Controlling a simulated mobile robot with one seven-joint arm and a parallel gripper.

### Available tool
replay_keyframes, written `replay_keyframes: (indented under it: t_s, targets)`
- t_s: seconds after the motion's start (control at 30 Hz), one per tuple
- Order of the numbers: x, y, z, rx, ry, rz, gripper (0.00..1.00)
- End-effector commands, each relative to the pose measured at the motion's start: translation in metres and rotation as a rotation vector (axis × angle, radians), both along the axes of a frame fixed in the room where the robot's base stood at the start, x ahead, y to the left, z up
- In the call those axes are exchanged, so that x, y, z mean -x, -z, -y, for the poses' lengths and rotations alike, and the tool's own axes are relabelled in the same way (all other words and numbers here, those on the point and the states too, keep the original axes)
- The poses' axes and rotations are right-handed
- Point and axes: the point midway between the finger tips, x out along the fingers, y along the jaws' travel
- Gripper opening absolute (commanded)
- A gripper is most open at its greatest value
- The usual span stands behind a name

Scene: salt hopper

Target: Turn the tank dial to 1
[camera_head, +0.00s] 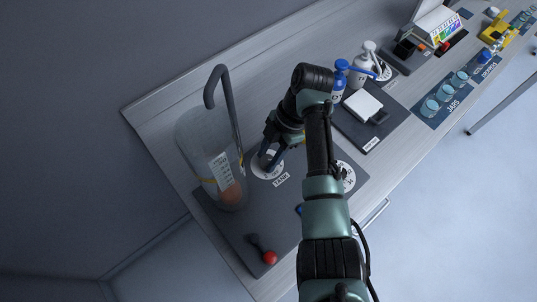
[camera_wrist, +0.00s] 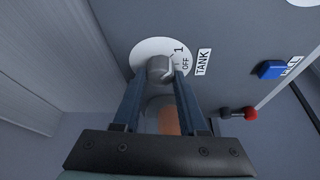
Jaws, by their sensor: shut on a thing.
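The tank dial is a white disc (camera_wrist: 150,48) with a grey knob (camera_wrist: 159,68) at its middle, on a dark panel. In the wrist view, the marks 1 and OFF are at its right side, next to a TANK label (camera_wrist: 203,62). My gripper (camera_wrist: 158,80) has one finger on each side of the knob and is shut on it. In the head view, my gripper (camera_head: 272,152) reaches down onto the dial (camera_head: 262,172), partly hiding it. I cannot tell for sure which mark the knob points at.
A tall clear tank (camera_head: 200,150) with a grey pipe stands left of the dial. A red-knobbed lever (camera_head: 269,257) is at the panel's front, and a blue button (camera_wrist: 271,69) is right of the dial. A second dial (camera_head: 348,178), pump bottles (camera_head: 363,62) and jars (camera_head: 430,106) lie farther right.

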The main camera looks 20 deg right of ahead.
Motion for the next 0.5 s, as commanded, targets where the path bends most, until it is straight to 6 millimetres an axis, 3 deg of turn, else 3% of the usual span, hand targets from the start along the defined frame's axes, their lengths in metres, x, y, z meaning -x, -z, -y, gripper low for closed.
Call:
replay_keyframes:
  t_s: [0.27,0.3,0.43,0.5]
  targets:
    - [-0.0002,-0.0004,-0.0001,0.001,-0.004,0.001,0.00]
    - [-0.0002,-0.0004,-0.0001,0.001,-0.004,0.001,0.47]
    - [-0.0001,-0.0004,-0.0001,0.001,-0.003,0.000,0.70]
    - [-0.0001,-0.0004,-0.0001,0.001,-0.002,0.001,0.72]
